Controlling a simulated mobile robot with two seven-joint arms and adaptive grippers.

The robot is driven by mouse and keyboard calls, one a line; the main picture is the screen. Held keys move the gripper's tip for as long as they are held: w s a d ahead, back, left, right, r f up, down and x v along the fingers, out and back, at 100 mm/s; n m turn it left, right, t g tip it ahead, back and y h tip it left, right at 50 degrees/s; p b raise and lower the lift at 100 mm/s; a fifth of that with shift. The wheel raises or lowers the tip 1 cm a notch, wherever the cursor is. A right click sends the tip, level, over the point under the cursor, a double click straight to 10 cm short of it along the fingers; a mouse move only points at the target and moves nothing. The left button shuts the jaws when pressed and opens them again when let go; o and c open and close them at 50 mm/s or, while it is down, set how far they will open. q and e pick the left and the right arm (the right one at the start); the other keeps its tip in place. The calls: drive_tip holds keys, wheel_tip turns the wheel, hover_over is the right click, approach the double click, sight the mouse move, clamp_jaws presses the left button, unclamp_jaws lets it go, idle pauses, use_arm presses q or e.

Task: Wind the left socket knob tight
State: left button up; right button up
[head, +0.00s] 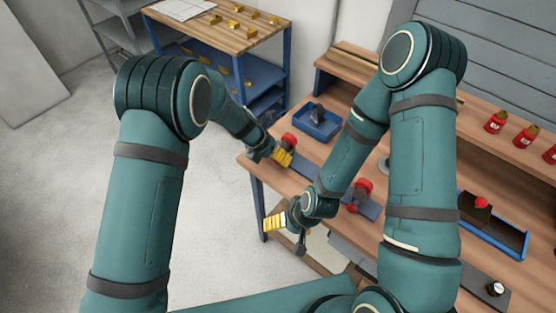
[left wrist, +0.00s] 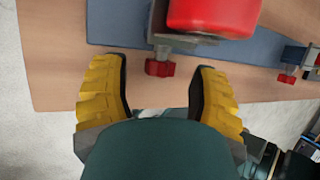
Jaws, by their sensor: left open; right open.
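The left socket knob (left wrist: 160,68) is small, red and lobed. It sticks out below a grey bracket that carries a large red cylinder (left wrist: 213,18) in the left wrist view. The cylinder also shows in the head view (head: 289,139). My left gripper (head: 284,158) is open, with its yellow fingers one on each side of the knob. In the left wrist view (left wrist: 163,72) a gap shows on both sides, so the fingers do not appear to touch it. The knob is hidden in the head view. My right gripper (head: 275,223) is open and empty off the bench's front edge.
A second red cylinder (head: 362,190) stands further right on the bench, and its red knob (left wrist: 288,77) shows in the left wrist view. A blue tray (head: 318,124) lies behind. Red bottles (head: 495,122) stand on the shelf at right. A side table (head: 215,35) is beyond.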

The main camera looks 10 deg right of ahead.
use_arm(q)
drive_tip(key=shift+x, duration=0.85)
clamp_jaws()
drive_tip(key=t+y+p, duration=0.2)
drive_tip(key=shift+s+d+r+m+p, duration=0.1)
drive_tip(key=shift+s+r+m+p, duration=0.1)
drive_tip(key=shift+m+p, duration=0.15)
drive_tip(key=shift+f+t+y+p, duration=0.15)
drive_tip(key=shift+t+y+p, duration=0.4)
drive_tip(key=shift+t, duration=0.35)
drive_tip(key=shift+m+t+y, duration=0.35)
drive_tip(key=shift+t+y, duration=0.1)
drive_tip(key=shift+t, duration=0.25)
drive_tip(key=shift+f, duration=0.1)
